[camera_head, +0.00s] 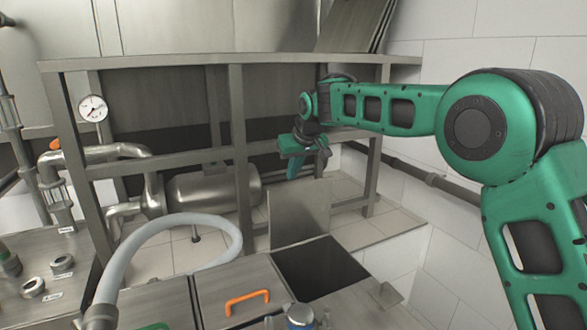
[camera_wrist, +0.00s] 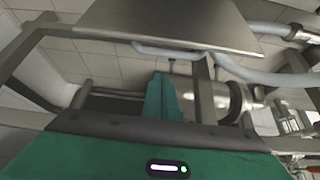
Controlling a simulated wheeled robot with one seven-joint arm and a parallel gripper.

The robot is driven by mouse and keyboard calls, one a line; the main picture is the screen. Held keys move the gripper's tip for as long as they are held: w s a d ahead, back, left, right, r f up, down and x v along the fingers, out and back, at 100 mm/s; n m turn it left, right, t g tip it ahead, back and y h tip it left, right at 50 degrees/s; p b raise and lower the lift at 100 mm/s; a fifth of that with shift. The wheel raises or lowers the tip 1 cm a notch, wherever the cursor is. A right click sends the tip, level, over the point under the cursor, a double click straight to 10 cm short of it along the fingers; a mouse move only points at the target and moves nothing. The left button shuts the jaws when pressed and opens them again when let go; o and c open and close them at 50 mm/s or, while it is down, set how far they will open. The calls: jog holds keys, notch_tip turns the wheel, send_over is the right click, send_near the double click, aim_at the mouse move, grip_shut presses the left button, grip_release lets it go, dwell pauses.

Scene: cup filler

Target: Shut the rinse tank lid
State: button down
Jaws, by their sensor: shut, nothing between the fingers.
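The rinse tank lid (camera_head: 299,211) looks like a flat grey metal plate standing raised, nearly upright, at the far edge of a dark square opening (camera_head: 322,268) in the steel worktop. My gripper (camera_head: 296,168) is above the lid, seemingly behind its top edge, and apart from it. Its green fingers are shut with nothing between them. In the wrist view, the shut fingers (camera_wrist: 162,97) point toward a large metal plate (camera_wrist: 175,22), which looks like the lid; a gap shows between them. The opening's interior is too dark to make out.
A cover with an orange handle (camera_head: 247,300) lies left of the opening. A pale hose (camera_head: 165,222) arches over the worktop. A metal frame (camera_head: 238,150) with a horizontal cylinder (camera_head: 213,187) stands behind. A tiled wall (camera_head: 480,55) bounds the right.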

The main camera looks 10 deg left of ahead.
jog(key=shift+s+d+f, duration=0.2)
jog(key=shift+s+d, duration=0.15)
jog(key=shift+s, duration=0.15)
jog(key=shift+s+d+f, duration=0.15)
jog(key=shift+s+d, duration=0.2)
jog(key=shift+s, duration=0.15)
